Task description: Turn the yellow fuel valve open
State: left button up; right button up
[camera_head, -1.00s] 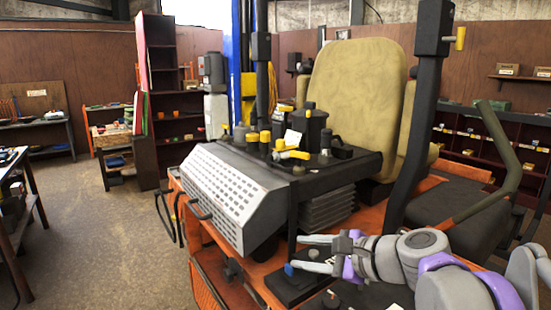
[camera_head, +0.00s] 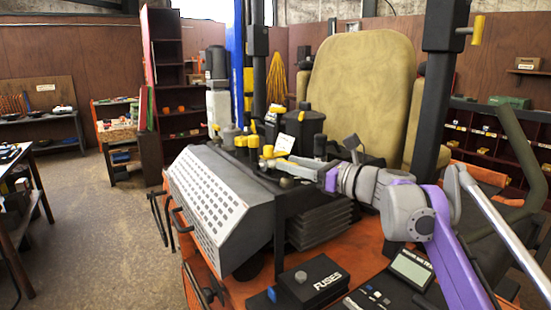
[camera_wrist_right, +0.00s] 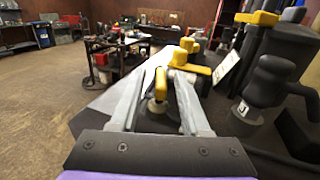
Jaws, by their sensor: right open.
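The yellow fuel valve (camera_head: 270,152) is a small yellow lever on the black engine deck, beside a white tag. In the right wrist view its yellow handle (camera_wrist_right: 184,60) is just past the fingertips, with its lever arm pointing right. My right gripper (camera_head: 292,166) reaches over the deck from the right. In the right wrist view the right gripper (camera_wrist_right: 165,74) is open, its two pale fingers on either side of a small yellowish knob (camera_wrist_right: 159,88). Whether a finger touches the valve I cannot tell. My left gripper is not in view.
Yellow-capped black posts (camera_head: 241,146) and a black canister (camera_head: 305,128) crowd the deck. The white tag (camera_wrist_right: 227,70) stands close right of the fingers. A perforated grey cover (camera_head: 212,200) slopes down in front; a fuse box (camera_head: 311,280) sits below. The tan seat (camera_head: 365,90) is behind.

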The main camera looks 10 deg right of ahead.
aim_at(277, 160)
jog(key=x, duration=0.5)
jog(key=shift+w, duration=0.1)
jog(key=shift+d, duration=0.1)
grip_shut()
